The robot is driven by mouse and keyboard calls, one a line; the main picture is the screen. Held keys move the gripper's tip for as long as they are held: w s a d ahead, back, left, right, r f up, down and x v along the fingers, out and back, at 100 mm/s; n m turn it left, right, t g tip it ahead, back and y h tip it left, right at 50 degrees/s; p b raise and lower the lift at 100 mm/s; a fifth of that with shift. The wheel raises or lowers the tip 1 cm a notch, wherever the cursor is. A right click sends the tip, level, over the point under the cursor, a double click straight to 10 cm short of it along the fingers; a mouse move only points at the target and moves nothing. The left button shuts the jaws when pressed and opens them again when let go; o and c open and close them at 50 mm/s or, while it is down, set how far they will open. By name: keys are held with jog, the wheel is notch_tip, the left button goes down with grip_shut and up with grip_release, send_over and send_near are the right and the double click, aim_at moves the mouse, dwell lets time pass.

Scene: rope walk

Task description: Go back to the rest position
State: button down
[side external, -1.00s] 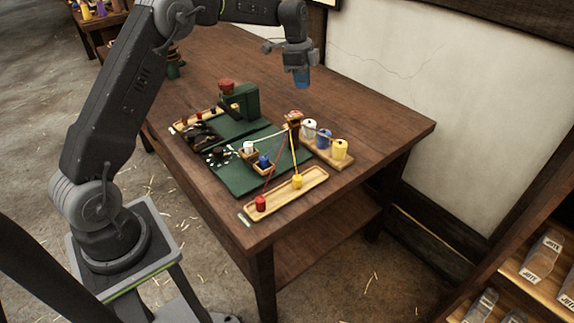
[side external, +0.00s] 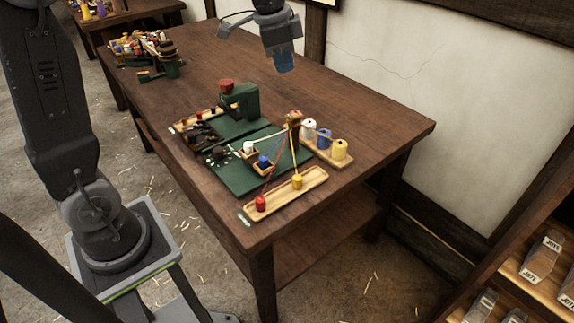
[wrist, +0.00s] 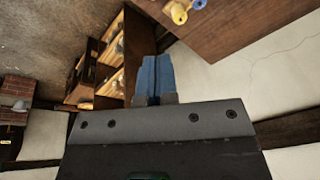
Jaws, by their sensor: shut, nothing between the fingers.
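My gripper (side external: 285,63) hangs high above the back of the wooden table (side external: 385,118), near the wall, with its blue fingers together and empty. It is well clear of everything on the table. In the wrist view its blue fingers (wrist: 155,80) are pressed together with nothing between them. On the table lie green mats (side external: 236,181) with a green machine (side external: 240,101) on them. Red, white and yellow strands run from spools on a wooden rack (side external: 328,158) to bobbins; a red bobbin (side external: 260,203) and a yellow bobbin (side external: 297,182) are at a wooden tray (side external: 317,179).
A cluster of small tools and spools (side external: 140,45) stands at the table's far left end. A shelf with labelled boxes (side external: 541,257) is at the lower right. The wall (side external: 420,85) rises behind the table. The table's back right area is bare.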

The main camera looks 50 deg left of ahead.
jog(key=s+d+f+n+t, duration=0.1)
jog(key=s+d+n, duration=0.2)
jog(key=s, duration=0.8)
jog(key=s+d+f+n+t, duration=0.1)
jog(key=s+d+f+n, duration=0.1)
jog(key=s, duration=0.9)
jog(key=shift+d+n+t, duration=0.4)
jog(key=shift+d+n, duration=0.2)
jog(key=shift+n, duration=0.3)
